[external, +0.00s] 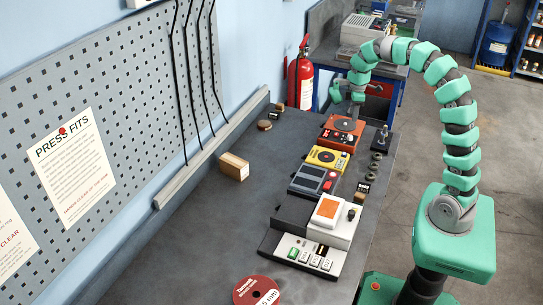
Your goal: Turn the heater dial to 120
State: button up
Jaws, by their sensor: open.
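An orange-red box (331,140) with a dark round plate on top stands at the far end of the row of devices on the bench; it looks like the heater. Small controls show on its near face, but the dial and its numbers are too small to read. My gripper (352,108) hangs at the end of my green arm, just above and behind this box. It is small in the picture; its jaws are open and nothing shows between them. I cannot tell whether it touches the box.
Nearer on the bench (225,215) are a yellow device (322,166), a grey device (303,183) and a white unit (343,230) with an orange top. A black stand (383,137) is right of the heater. A wooden block (234,167) lies left. The left bench is mostly clear.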

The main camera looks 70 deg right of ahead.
aim_at(350, 136)
notch_tip(350, 136, down, 11)
jog(key=shift+r, duration=0.1)
dwell(0.3)
jog(key=c, duration=1)
